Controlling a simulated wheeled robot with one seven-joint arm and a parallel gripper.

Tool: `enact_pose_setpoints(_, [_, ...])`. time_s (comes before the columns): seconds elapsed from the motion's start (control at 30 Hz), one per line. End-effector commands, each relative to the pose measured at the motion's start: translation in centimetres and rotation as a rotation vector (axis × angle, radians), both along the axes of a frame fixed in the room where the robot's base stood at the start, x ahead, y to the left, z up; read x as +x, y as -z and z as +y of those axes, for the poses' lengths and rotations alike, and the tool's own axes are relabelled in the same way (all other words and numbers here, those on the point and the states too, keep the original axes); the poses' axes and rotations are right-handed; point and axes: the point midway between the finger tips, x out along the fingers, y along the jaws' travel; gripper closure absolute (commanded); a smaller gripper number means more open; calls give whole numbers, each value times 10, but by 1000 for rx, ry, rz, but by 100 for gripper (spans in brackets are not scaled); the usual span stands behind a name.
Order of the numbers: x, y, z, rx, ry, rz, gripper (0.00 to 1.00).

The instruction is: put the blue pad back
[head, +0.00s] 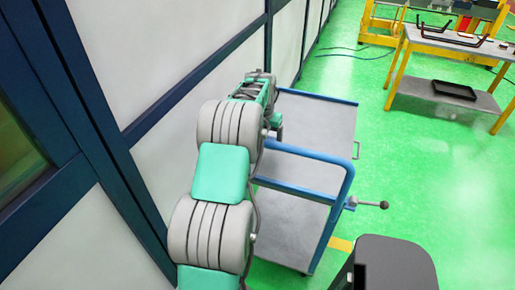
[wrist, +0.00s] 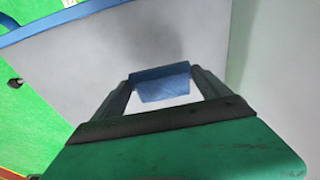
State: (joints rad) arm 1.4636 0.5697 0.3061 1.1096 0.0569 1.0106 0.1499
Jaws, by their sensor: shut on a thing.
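In the wrist view, my gripper (wrist: 162,74) is shut on the blue pad (wrist: 164,88), with one dark finger at each side of it. The pad shows as a small blue piece spanning the gap between the fingertips. It is over the grey top of a cart (wrist: 75,75); whether it touches that surface I cannot tell. In the head view, my arm reaches forward over the left side of the blue-framed cart (head: 320,125). The fingertips and the pad are hidden there behind my arm.
A white panelled wall (head: 165,50) with dark blue frames runs close along the left of the cart. The cart's blue handle (head: 310,156) stands up at its near end. A grey table (head: 450,42) stands at the far right. Green floor between is clear.

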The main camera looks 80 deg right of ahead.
Motion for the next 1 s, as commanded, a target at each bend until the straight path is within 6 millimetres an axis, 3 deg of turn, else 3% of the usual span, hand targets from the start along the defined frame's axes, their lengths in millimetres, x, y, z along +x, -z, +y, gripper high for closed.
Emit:
enact_pose_setpoints(0.27, [28, 34, 8, 2, -1, 0, 52])
enact_pose_setpoints(0.4, [25, 57, 6, -2, 1, 0, 52])
enact_pose_setpoints(0.77, [26, 65, 6, -3, 0, -1, 52])
enact_pose_setpoints(0.8, [26, 64, 6, -3, 0, -1, 11])
enact_pose_setpoints(0.93, [26, 63, 6, -3, 0, -1, 1])
enact_pose_setpoints(1.0, [26, 63, 6, -3, 0, -1, 0])
